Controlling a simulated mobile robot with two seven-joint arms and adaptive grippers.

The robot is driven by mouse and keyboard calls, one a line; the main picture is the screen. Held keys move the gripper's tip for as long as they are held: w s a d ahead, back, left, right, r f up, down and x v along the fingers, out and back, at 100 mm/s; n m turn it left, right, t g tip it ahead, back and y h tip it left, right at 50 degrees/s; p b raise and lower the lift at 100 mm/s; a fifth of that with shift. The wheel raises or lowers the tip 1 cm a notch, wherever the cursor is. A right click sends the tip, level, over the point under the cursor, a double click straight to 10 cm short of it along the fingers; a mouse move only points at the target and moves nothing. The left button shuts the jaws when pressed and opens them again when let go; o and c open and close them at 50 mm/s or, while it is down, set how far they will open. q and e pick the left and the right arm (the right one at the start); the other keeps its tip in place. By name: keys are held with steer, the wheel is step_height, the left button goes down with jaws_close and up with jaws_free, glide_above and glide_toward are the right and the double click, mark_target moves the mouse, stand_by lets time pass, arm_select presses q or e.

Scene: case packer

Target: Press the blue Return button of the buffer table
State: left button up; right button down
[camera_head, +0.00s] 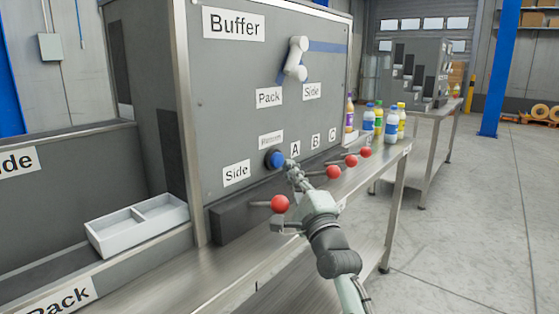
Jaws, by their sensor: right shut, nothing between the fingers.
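The blue Return button (275,159) sits on the grey front panel of the buffer table, below a small white label (270,138). My right gripper (289,166) is shut and empty. Its fingertips are at the right edge of the button in the picture; I cannot tell whether they touch it. The button's right edge is close to or behind the fingertips. My left gripper is not in view.
Red-knobbed levers (280,204) stick out below the panel on both sides of my right gripper. A white two-part tray (137,224) stands at the left. Several bottles (391,124) stand at the table's right end. Free floor (470,220) lies to the right.

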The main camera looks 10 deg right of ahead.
steer(key=shift+s+d, duration=0.1)
steer(key=s+d, duration=0.1)
steer(key=s, duration=0.1)
steer(key=s+d+p, duration=0.1)
steer(key=s+d, duration=0.1)
steer(key=shift+s+d, duration=0.3)
steer(key=shift+s, duration=0.05)
stand_by(0.3)
